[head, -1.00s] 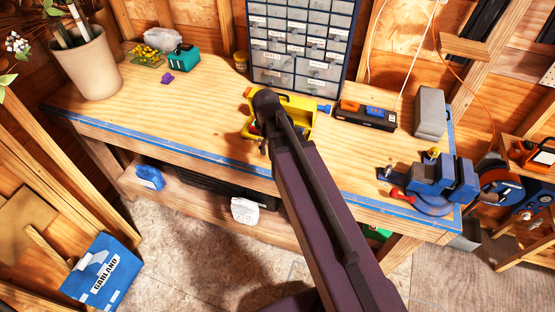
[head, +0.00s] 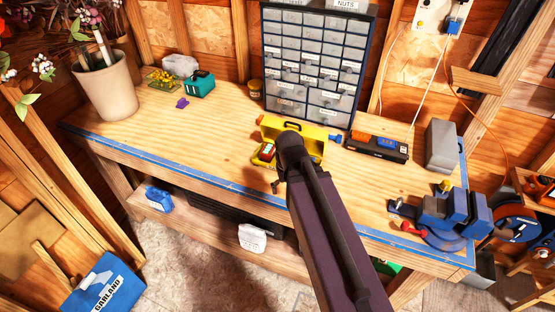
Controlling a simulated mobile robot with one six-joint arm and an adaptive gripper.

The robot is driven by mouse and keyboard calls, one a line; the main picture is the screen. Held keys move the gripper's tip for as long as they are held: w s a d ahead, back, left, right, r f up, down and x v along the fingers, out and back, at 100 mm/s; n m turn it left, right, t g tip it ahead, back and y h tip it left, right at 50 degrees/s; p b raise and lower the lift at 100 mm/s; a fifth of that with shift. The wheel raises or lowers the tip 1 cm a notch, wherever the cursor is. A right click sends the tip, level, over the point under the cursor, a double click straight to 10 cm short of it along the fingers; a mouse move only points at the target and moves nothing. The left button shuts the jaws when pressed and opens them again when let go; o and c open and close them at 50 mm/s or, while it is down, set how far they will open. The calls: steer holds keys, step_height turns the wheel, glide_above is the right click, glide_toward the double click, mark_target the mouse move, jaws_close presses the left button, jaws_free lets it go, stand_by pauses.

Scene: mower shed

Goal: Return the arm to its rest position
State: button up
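My arm (head: 335,225) reaches up from the bottom of the head view toward the workbench (head: 225,135). Its far end is in front of an open yellow toolbox (head: 312,137) on the bench. My gripper is not clearly visible; the arm's end hides it. The toolbox has a dark handle on its raised part and something red and white inside at its left. I cannot tell whether my gripper touches the toolbox.
A drawer cabinet (head: 313,65) stands behind the toolbox. To the right are a black case (head: 377,147), a grey box (head: 440,145) and a blue vise (head: 450,213). At left are a teal box (head: 199,84) and a plant pot (head: 106,88). The bench's left middle is clear.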

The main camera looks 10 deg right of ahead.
step_height(320, 180, down, 7)
steer(key=b, duration=0.6)
steer(key=shift+b, duration=0.35)
stand_by(0.8)
steer(key=c, duration=0.6)
